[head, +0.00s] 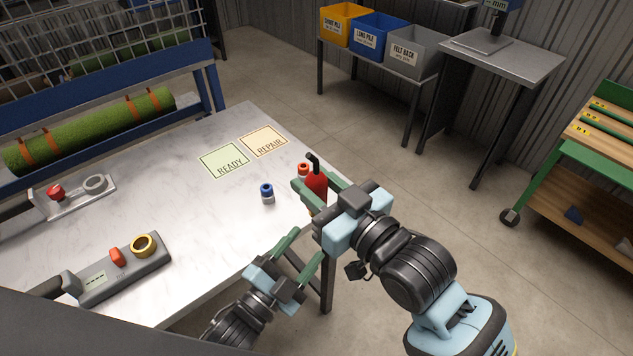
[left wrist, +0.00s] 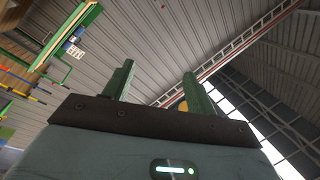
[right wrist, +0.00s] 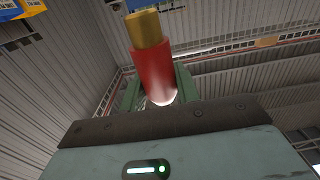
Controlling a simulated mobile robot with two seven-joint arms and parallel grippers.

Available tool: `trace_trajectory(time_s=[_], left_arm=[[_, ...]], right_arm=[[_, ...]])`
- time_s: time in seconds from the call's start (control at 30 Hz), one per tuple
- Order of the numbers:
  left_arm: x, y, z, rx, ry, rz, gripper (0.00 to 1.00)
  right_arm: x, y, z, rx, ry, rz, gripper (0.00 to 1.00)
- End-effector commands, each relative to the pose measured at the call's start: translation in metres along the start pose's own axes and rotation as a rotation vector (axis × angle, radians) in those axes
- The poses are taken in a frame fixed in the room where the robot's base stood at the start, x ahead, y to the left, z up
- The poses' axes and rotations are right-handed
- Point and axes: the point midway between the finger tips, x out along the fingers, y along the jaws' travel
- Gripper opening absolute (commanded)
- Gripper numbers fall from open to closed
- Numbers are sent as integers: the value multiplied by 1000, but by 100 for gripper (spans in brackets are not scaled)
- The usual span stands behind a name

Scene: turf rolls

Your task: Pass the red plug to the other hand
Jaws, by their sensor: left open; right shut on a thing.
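My left gripper (head: 306,244) is open and empty, below and a little left of the right gripper in the head view. Its two green fingers stand apart in the left wrist view (left wrist: 160,90), with nothing between them.
READY (head: 224,160) and REPAIR (head: 264,141) cards lie behind. A grey fixture with a brass ring (head: 143,245) is at front left.

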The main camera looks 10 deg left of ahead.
Motion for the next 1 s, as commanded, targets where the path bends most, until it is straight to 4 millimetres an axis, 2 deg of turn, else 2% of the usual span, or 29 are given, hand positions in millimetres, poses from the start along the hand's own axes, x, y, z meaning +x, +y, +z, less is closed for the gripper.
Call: trace_trajectory(time_s=[0.1,0.17,0.3,0.4,0.6,0.7,0.8,1.0], left_arm=[[-32,22,31,-154,-152,50,57],[-51,33,45,-233,-232,72,57],[-101,60,76,-421,-427,113,57],[-140,79,93,-549,-569,134,57],[-214,110,112,-758,-816,149,57],[-241,119,116,-829,-902,146,57],[-259,124,118,-875,-961,143,57],[-272,128,118,-906,-1002,140,57]], right_arm=[[0,0,-1,0,2,0,5],[0,0,-1,0,2,0,5],[0,0,-1,0,2,0,5],[0,0,-1,0,2,0,5],[0,0,-1,0,2,0,5],[0,0,-1,0,2,0,5],[0,0,-1,0,2,0,5],[0,0,-1,0,2,0,5]])
